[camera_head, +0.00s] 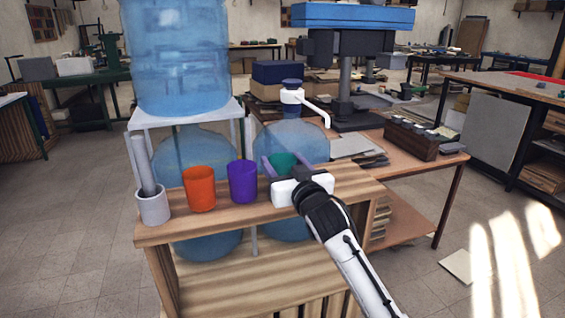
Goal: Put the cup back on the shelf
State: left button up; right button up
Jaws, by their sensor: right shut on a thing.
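A teal cup (283,163) is between the fingers of my right gripper (285,164), which is shut on it. The gripper and its arm hide the cup's lower part, so I cannot tell whether it touches the wooden shelf (265,212). The cup is over the right part of the shelf top. An orange cup (199,190) and a purple cup (242,183) stand upright on the shelf to its left. My left gripper is not in view.
A grey holder (153,207) with a tall tube stands at the shelf's left end. Large blue water bottles (178,55) sit on and under a white stand behind the shelf. A white pump (300,97) tops one bottle. A brown workbench (405,158) is at the right.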

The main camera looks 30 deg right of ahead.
jog(key=o, duration=1.2)
jog(key=shift+o, duration=0.2)
jog(key=shift+f, duration=0.1)
jog(key=v, duration=1)
jog(key=s+a+f+n+g+y, duration=0.1)
jog(key=s+a+f+g, duration=0.2)
jog(key=s+f, duration=0.45)
jog(key=s+a+f+n+g+y, duration=0.1)
jog(key=s+a+f+g+y, duration=0.2)
jog(key=f, duration=0.8)
jog(key=s+a+f+n+g, duration=0.1)
jog(key=s+a+f+g, duration=0.2)
jog(key=s, duration=0.4)
jog(key=s+a+f+n+g, duration=0.1)
jog(key=s+a+f+g, duration=0.1)
jog(key=s+f, duration=0.3)
jog(key=s+a+f+n+g, duration=0.1)
jog(key=s+a+f+g, duration=0.15)
jog(key=s, duration=0.55)
jog(key=w+a+f+t+y, duration=0.1)
jog(key=w+a+f+t, duration=0.1)
jog(key=f, duration=0.3)
jog(key=w+a+f+t+y, duration=0.1)
jog(key=w+a+f+t, duration=0.1)
jog(key=f, duration=0.4)
jog(key=shift+w+a+f+t+y, duration=0.2)
jog(key=shift+a+f+t+y, duration=0.1)
jog(key=shift+a+t+y, duration=0.15)
